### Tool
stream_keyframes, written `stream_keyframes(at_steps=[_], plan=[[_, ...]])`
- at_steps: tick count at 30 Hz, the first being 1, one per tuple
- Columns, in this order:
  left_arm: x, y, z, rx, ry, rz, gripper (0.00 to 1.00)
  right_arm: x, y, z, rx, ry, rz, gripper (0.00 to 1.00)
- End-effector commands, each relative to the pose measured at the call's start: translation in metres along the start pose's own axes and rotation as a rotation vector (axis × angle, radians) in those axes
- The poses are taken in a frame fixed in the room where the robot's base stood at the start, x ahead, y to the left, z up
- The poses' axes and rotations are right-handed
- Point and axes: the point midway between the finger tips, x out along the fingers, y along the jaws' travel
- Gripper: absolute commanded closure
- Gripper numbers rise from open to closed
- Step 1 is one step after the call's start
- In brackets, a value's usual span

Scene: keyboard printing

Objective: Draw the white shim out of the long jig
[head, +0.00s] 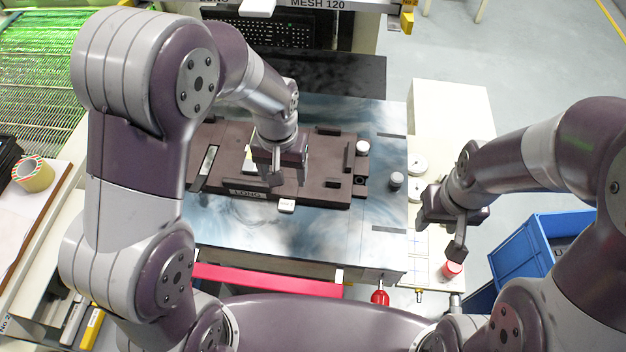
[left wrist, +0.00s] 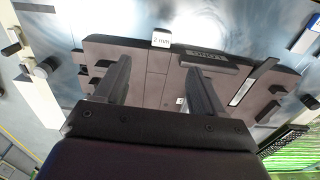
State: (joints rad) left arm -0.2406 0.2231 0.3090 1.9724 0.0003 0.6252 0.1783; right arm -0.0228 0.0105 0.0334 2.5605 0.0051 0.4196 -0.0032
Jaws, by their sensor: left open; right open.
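The long jig (head: 330,190) is a dark brown plate with a LONG label, lying on a blue-grey table. It also shows in the left wrist view (left wrist: 150,62). The white shim (head: 287,206) shows as a small white tab at the jig's front edge; in the left wrist view the tab (left wrist: 161,39) reads 2 mm. The rest of the shim is hidden. My left gripper (head: 289,180) is open above the jig, behind the tab and apart from it. In the left wrist view its fingers (left wrist: 157,68) are spread with nothing between them. My right gripper (head: 441,236) is open and empty, right of the table.
A white knob (head: 362,147) is at the jig's right end, with a grey knob (head: 396,181) beside it on the table. A red-capped item (head: 452,269) is below my right gripper. A blue crate (head: 535,255) stands at right. The table in front of the jig is clear.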

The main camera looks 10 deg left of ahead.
Motion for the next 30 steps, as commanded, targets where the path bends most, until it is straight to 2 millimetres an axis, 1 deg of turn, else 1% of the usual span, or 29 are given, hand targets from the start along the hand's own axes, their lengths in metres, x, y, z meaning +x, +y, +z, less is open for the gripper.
stream_keyframes(at_steps=[2,5,12,15,18,21,23,30], plan=[[0.003,-0.001,0.002,-0.025,-0.014,-0.003,0.31,-0.001,0.0,0.0,0.0,0.001,0.0,0.5],[0.018,-0.001,0.003,-0.029,-0.017,-0.004,0.31,-0.002,0.0,-0.001,0.0,0.001,0.0,0.5],[0.076,-0.001,0.004,-0.029,-0.017,-0.004,0.31,-0.005,0.0,-0.001,0.0,0.001,0.0,0.5],[0.097,-0.002,0.004,-0.029,-0.016,-0.004,0.31,-0.006,0.0,-0.001,0.0,0.001,0.0,0.5],[0.112,-0.002,0.004,-0.028,-0.014,-0.004,0.31,-0.006,0.0,-0.001,0.0,0.001,0.0,0.5],[0.121,-0.002,0.004,-0.028,-0.013,-0.004,0.31,-0.007,0.0,-0.001,0.0,0.001,0.0,0.5],[0.123,-0.002,0.004,-0.028,-0.013,-0.004,0.31,-0.007,0.0,-0.001,0.0,0.0,0.0,0.5],[0.125,-0.002,0.004,-0.028,-0.011,-0.004,0.31,-0.007,0.0,-0.001,0.0,0.0,0.0,0.5]])
